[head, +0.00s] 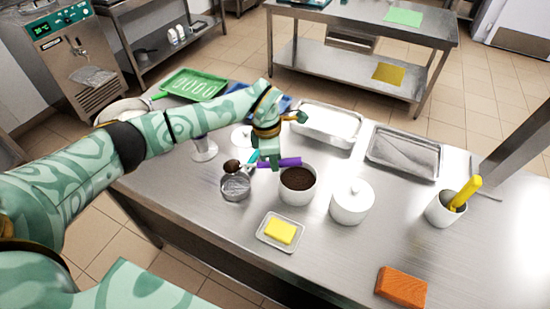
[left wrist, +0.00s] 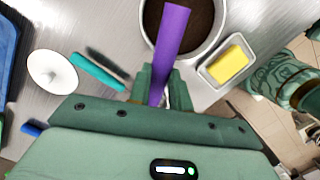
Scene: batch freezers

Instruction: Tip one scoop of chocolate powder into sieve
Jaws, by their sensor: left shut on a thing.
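My left gripper (head: 268,160) is shut on the purple handle (head: 288,162) of the scoop. The handle also shows in the left wrist view (left wrist: 172,40), its free end over the white tub. In the head view the scoop's bowl holds a brown heap of chocolate powder (head: 231,166). It appears above the far rim of the round metal sieve (head: 236,188); the exact height is unclear. The white tub of chocolate powder (head: 298,197) stands open just right of the sieve. In the left wrist view the gripper hides the scoop's bowl. My right gripper is not in view.
A butter dish (head: 281,244), a lidded white jar (head: 351,203) and an orange block (head: 401,287) stand nearby. Metal trays (head: 404,152) lie at the back. A teal-handled tool (left wrist: 97,72) and a white disc (left wrist: 52,72) lie near the gripper.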

